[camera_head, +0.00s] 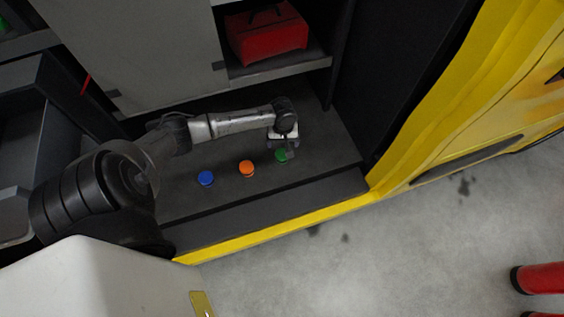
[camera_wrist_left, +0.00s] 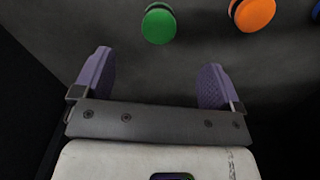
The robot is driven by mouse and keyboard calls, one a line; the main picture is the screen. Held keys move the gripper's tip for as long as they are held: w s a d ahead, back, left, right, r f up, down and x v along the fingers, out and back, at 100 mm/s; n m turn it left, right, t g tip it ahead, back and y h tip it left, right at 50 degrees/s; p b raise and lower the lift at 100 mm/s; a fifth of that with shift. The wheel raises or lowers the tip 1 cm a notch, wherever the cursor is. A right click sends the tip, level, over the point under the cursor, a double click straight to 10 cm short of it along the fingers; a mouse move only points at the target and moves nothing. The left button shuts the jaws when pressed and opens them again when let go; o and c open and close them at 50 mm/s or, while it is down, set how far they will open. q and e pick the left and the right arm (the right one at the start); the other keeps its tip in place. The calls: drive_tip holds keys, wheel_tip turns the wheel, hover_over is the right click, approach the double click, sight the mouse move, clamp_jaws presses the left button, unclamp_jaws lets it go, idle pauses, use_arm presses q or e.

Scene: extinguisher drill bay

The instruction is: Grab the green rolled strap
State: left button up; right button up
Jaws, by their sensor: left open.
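The green rolled strap (camera_head: 281,156) lies on the dark shelf floor, at the right end of a row of three rolled straps. In the left wrist view the green strap (camera_wrist_left: 159,24) is beyond the fingertips, a little left of the middle of the gap. My left gripper (camera_head: 287,150) is just above and beside it in the head view and partly overlaps it. In the left wrist view the two purple fingers of my left gripper (camera_wrist_left: 157,75) stand wide apart with nothing between them. My right gripper is in neither view.
An orange rolled strap (camera_head: 246,168) and a blue one (camera_head: 206,178) lie to the left of the green one. A red case (camera_head: 267,35) sits on a higher shelf. A yellow edge (camera_head: 290,223) bounds the bay in front. A dark wall closes the right side.

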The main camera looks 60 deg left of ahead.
sight(282, 154)
use_arm(q)
drive_tip(key=shift+n, duration=0.5)
drive_tip(key=f+b, duration=0.1)
drive_tip(key=f, duration=0.2)
drive_tip(key=a+f+b, duration=0.1)
drive_tip(key=f+b, duration=0.1)
drive_tip(key=f, duration=0.1)
drive_tip(key=a+f+b, duration=0.1)
drive_tip(key=f, duration=0.2)
drive_tip(key=shift+w+f, duration=0.2)
drive_tip(key=shift+w, duration=0.15)
wheel_tip(282, 154, down, 5)
drive_tip(key=b, duration=0.3)
drive_tip(key=shift+r, duration=0.15)
drive_tip(key=shift+d+f, duration=0.1)
drive_tip(key=shift+f, duration=0.2)
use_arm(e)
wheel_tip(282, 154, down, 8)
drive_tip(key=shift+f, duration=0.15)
use_arm(q)
drive_tip(key=c, duration=1.1)
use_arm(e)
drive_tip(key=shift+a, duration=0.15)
use_arm(q)
drive_tip(key=shift+r, duration=0.1)
drive_tip(key=shift+c, duration=0.2)
